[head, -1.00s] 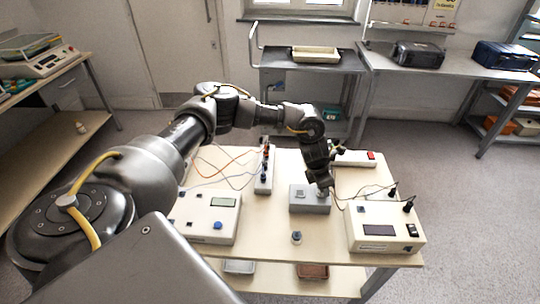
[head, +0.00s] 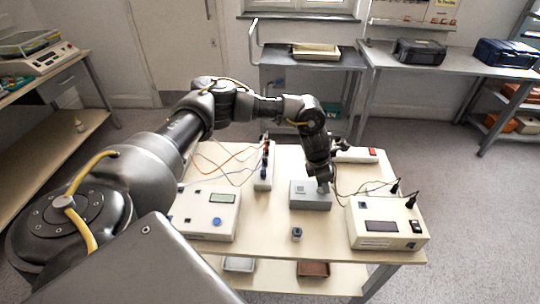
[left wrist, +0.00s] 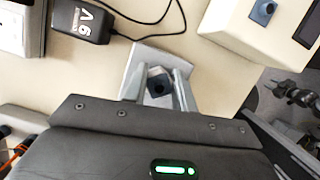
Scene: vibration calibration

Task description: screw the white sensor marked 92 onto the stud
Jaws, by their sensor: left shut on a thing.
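My left gripper (head: 323,188) points down at the right part of a grey block (head: 310,201) on the table. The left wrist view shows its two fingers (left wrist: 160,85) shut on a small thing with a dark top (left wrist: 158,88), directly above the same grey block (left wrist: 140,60). I cannot read any marking on it, and its sides and the stud are hidden by the fingers. I cannot tell whether it touches the block. A small blue-grey piece with a dark top (head: 297,234) stands on the table in front of the block. My right gripper is not in view.
A white box with display (head: 385,242) stands right of the block, another white meter (head: 208,226) left. A black adapter (left wrist: 82,20) and cables are near.

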